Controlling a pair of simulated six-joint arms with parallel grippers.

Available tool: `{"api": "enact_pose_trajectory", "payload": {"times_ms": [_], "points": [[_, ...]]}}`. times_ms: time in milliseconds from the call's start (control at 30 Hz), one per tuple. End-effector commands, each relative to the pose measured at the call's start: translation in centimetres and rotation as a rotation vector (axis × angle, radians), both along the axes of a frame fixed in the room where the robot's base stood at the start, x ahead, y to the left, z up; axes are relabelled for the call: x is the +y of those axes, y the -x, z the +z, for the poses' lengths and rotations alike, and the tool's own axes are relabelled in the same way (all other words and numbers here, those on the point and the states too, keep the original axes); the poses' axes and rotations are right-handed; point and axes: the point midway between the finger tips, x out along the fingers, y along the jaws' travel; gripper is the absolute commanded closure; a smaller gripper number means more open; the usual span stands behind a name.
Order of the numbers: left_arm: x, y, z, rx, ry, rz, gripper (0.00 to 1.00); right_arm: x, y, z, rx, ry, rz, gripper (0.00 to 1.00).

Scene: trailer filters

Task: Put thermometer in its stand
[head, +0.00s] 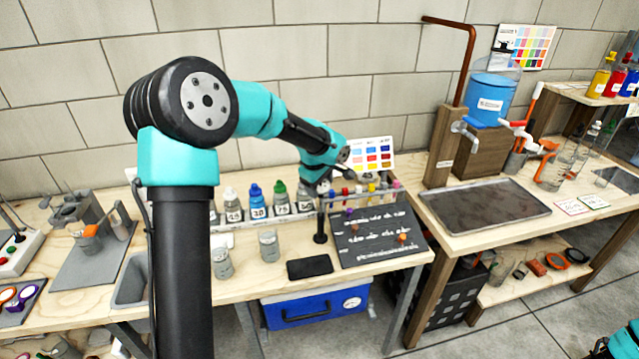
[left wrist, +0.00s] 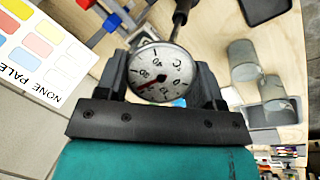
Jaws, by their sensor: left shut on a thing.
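My left gripper (left wrist: 160,78) is shut on the thermometer (left wrist: 162,70), whose round white dial sits between the two fingers in the left wrist view. A dark stem or tube (left wrist: 182,14) runs away from the dial at the top of that view. In the head view my left gripper (head: 324,186) is over the bench beside the dark board, its fingers small and partly hidden. A slim black upright with a rounded foot (head: 320,238) stands just below it and looks like the stand. I cannot tell whether the stem is inside it.
The dark sloped board (head: 378,236) with coloured pieces lies to the right. A black flat tray (head: 310,267) and two grey cups (head: 269,246) are in front. Numbered bottles (head: 257,203) stand behind, left of the gripper. A colour chart (head: 372,155) stands at the back.

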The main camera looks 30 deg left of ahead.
Motion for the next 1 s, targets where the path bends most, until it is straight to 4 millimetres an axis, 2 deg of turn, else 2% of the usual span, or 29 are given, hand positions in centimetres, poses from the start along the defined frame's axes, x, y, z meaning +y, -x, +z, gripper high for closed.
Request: {"api": "enact_pose_trajectory", "payload": {"times_ms": [1000], "points": [[0.0, 0.0, -2.4, 0.001, 0.000, -0.001, 0.62, 0.0, 0.0, 0.0, 0.000, 0.000, 0.000, 0.54]]}}
